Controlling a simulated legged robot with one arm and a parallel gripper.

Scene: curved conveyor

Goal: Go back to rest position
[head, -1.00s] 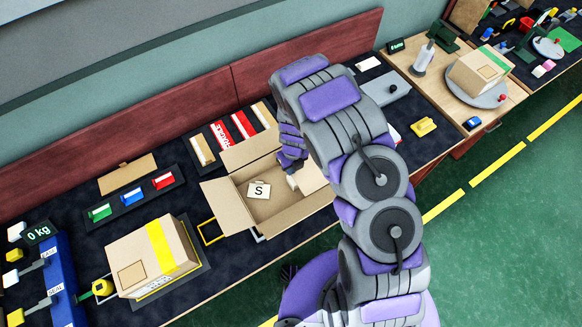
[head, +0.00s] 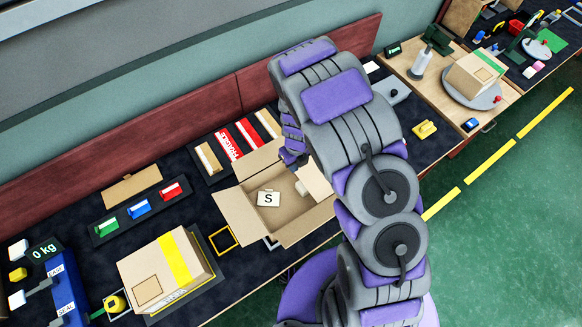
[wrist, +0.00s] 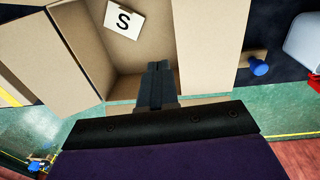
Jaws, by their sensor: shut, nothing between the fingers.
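My arm reaches up from the lower right of the head view and bends over the bench, its wrist hanging beside the open cardboard box (head: 240,212). In the wrist view my gripper (wrist: 158,72) is shut with nothing in it, its fingers pointing toward the box. In the head view the fingers are mostly hidden by my arm. Inside the box lies a white card marked S (head: 268,199), which also shows in the wrist view (wrist: 124,20). The box flaps stand open.
A closed box with yellow tape (head: 165,270) stands at lower left, by a scale display reading 0 kg (head: 45,250). A tray of coloured blocks (head: 140,210) and red and white rolls or strips (head: 230,145) lie behind. Another box (head: 475,75) sits on a turntable at right.

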